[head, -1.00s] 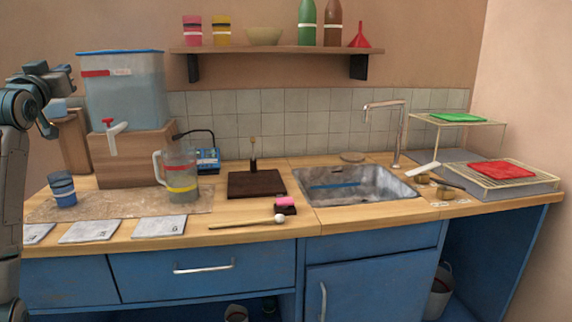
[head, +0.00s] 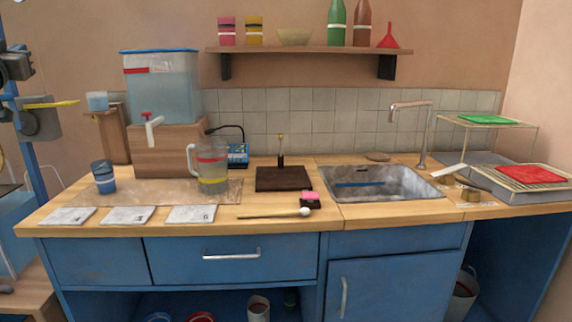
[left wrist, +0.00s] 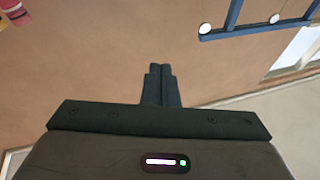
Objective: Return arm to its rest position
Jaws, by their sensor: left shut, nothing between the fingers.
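My left gripper (left wrist: 160,72) shows in the left wrist view, with its two dark fingers together and nothing between them. It points at a bare brown wall and touches nothing that I can see. In the head view I cannot make out my left arm clearly against the left edge. My right gripper is in neither view.
The wooden counter (head: 270,220) bears a water tank (head: 160,90), a clear jug (head: 211,170), a blue cup (head: 103,178), flat cards (head: 128,216) and a beater (head: 275,213). A sink (head: 385,188) lies right. A blue stand (head: 30,165) rises left of the counter.

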